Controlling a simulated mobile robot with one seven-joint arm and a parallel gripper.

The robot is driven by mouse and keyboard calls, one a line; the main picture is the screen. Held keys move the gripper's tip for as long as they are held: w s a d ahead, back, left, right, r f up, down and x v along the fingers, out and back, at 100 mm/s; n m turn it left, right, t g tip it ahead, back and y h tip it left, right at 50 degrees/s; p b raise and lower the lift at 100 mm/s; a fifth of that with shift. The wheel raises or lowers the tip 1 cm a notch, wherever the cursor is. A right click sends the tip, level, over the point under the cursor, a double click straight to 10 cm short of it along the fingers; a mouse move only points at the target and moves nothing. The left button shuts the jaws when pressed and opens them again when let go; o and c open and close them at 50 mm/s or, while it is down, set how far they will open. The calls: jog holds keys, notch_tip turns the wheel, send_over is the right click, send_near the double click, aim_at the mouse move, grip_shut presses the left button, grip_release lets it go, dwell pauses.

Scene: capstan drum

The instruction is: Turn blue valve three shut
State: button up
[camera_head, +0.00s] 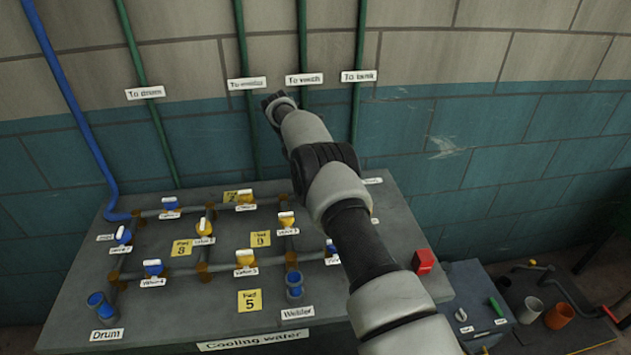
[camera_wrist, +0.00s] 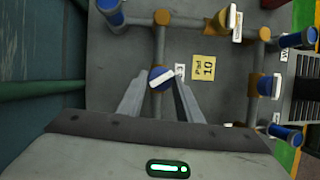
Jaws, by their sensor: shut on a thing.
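A blue valve (camera_wrist: 157,73) with a white bar handle (camera_wrist: 162,79) sits on a grey pipe in the wrist view. Its label beside it is partly hidden; only what looks like a 3 shows. My gripper (camera_wrist: 160,82) is at this valve, one finger on each side, shut on it. The handle lies slanted across the pipe. In the head view my arm covers my gripper and the valve it holds.
A pad marked 10 (camera_wrist: 204,68) lies right of the valve. Other blue and yellow valves stand on the grey bench (camera_head: 190,300), including a blue one (camera_head: 152,267). A red block (camera_head: 424,262) is at the bench's right edge. Green pipes run up the wall.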

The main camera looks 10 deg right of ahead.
jog(key=shift+d, duration=0.1)
jog(key=o, duration=1)
jog(key=shift+o, duration=0.2)
notch_tip(320, 180, up, 10)
jog(key=p, duration=0.1)
